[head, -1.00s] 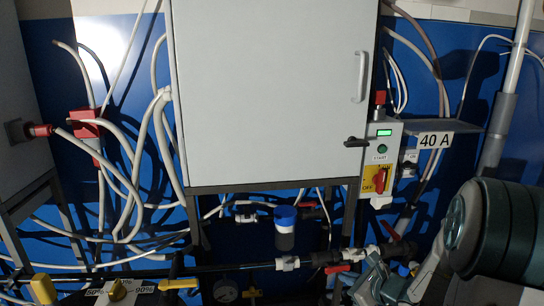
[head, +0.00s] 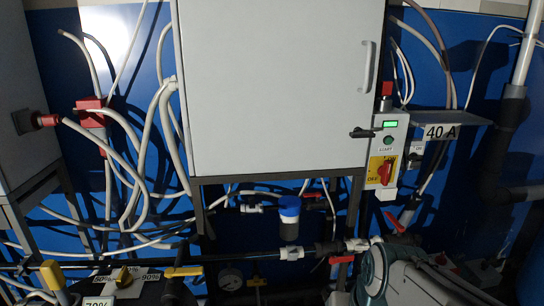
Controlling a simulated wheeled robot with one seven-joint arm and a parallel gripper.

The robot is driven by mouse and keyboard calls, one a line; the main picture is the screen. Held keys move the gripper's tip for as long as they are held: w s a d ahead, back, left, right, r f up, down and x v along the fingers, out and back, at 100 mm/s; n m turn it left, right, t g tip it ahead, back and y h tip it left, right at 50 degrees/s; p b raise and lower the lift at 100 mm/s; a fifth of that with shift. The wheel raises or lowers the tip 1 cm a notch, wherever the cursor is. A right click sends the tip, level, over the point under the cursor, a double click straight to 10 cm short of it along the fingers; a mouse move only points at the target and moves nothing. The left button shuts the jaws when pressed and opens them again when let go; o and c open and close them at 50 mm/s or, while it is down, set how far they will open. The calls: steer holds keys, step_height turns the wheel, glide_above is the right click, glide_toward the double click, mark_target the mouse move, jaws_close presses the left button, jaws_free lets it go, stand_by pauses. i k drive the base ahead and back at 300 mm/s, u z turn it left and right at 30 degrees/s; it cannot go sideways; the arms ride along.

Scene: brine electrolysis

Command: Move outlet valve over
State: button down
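No label marks the outlet valve, so I cannot tell which valve it is. A red-handled valve (head: 341,259) sits on the dark horizontal pipe at lower centre, right of a white fitting (head: 292,253). Another red handle (head: 394,222) shows above my arm. I cannot make out the gripper's fingers.
A large grey cabinet (head: 270,90) hangs in the middle. A control box (head: 386,150) with a green display and a red switch is on its right. White cables crowd the left. A blue-capped container (head: 289,218) and a gauge (head: 231,279) are below the cabinet.

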mark_target(400, 229)
steer(key=z, duration=0.3)
steer(key=k, duration=0.5)
steer(key=z, duration=1)
steer(key=i, duration=0.7)
steer(key=u, duration=0.9)
steer(key=i, duration=0.55)
steer(key=u, duration=0.55)
